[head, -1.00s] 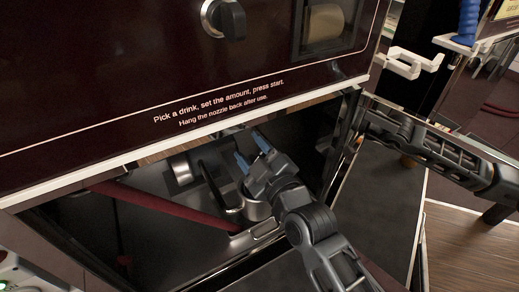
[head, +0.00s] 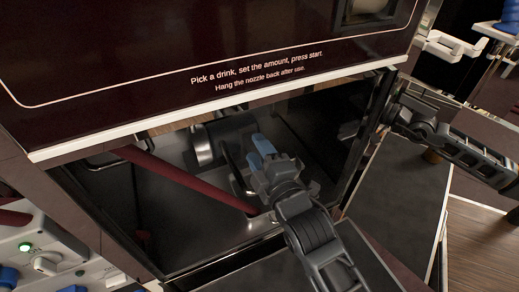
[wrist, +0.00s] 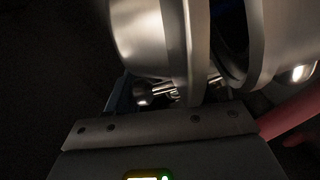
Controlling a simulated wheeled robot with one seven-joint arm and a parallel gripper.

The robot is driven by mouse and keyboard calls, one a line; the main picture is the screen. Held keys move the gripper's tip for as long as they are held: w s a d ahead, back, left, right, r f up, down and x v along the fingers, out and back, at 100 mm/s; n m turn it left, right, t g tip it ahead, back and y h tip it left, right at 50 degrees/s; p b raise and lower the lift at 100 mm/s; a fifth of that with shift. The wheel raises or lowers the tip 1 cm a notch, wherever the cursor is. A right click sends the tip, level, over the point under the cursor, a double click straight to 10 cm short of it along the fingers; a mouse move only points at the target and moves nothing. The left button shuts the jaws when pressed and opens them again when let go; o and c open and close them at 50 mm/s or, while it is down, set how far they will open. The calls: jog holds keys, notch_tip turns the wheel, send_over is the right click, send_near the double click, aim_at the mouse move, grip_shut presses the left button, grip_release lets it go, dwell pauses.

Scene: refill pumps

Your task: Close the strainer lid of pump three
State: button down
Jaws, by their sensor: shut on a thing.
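The metal strainer of the pump (head: 203,146) sits inside the open lower bay of the machine. In the wrist view its cylinder (wrist: 150,40) and a round metal lid (wrist: 250,45) stand side by side with a dark gap between their rims. A small bright hinge-like part (wrist: 160,93) shows below them. My gripper (head: 262,146), with blue fingertips, reaches into the bay beside the strainer. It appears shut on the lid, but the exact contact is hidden. No pump number is readable.
A dark red pipe (head: 180,178) slants through the bay. The maroon front panel (head: 230,50) overhangs it, and an open door (head: 410,195) stands to the right. White controls with a green light (head: 40,255) are at lower left.

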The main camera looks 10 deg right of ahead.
jog(key=shift+a+f, duration=0.15)
jog(key=c, duration=0.9)
grip_release()
jog(key=o, duration=0.4)
jog(key=shift+s+d+p, duration=0.25)
jog(key=shift+s+p, duration=0.15)
jog(key=shift+s, duration=0.9)
jog(key=shift+s+d+p, duration=0.3)
jog(key=shift+s+p, duration=0.05)
jog(key=shift+s, duration=0.95)
jog(key=shift+s+d+p, duration=0.25)
jog(key=shift+s+p, duration=0.15)
jog(key=shift+s, duration=0.9)
jog(key=shift+c, duration=0.5)
